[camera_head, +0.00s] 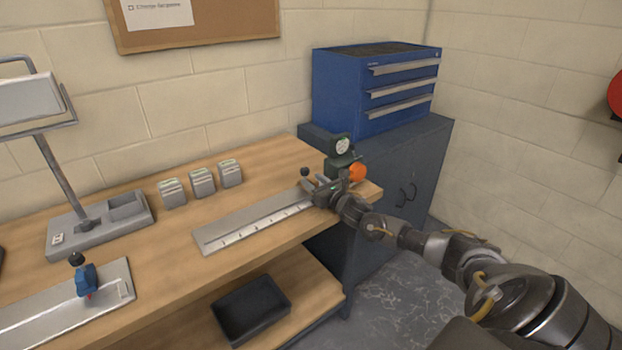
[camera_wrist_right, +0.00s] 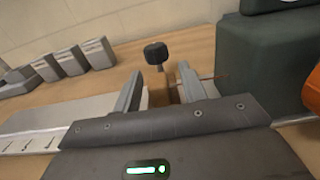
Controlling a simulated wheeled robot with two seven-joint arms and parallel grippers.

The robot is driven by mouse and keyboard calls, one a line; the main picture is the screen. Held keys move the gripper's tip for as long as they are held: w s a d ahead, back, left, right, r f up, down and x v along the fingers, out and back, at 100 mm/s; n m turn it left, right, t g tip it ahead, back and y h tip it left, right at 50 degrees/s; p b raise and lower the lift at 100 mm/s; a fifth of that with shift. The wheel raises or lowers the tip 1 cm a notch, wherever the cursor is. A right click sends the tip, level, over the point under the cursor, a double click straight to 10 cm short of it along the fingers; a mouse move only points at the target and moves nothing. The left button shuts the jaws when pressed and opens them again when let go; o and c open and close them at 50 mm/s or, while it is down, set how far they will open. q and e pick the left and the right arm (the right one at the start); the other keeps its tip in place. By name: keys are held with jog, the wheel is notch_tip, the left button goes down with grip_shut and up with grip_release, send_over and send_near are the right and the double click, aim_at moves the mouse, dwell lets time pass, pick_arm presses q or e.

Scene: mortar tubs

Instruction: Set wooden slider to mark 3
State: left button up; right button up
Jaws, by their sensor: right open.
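The wooden slider (camera_wrist_right: 162,90) shows in the right wrist view as a brown block with a black knob on a thin stem. In the head view its dark knob (camera_head: 305,172) stands at the right end of a grey rail with a marked white scale (camera_head: 255,229); the block is mostly hidden by my gripper. My right gripper (camera_head: 318,188) is at that end of the rail. In the wrist view its open fingers (camera_wrist_right: 160,82) lie on either side of the block; I cannot tell whether they touch it. The mark numbers are too small to read. My left gripper is not in view.
A dark green device with an orange knob (camera_head: 357,172) stands close beside my right gripper. Several small grey blocks (camera_head: 202,182) stand behind the rail. A second rail with a blue slider (camera_head: 87,280) is at left. The bench top (camera_head: 170,245) between the rails is clear.

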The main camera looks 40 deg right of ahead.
jog(key=shift+w, duration=1)
grip_shut()
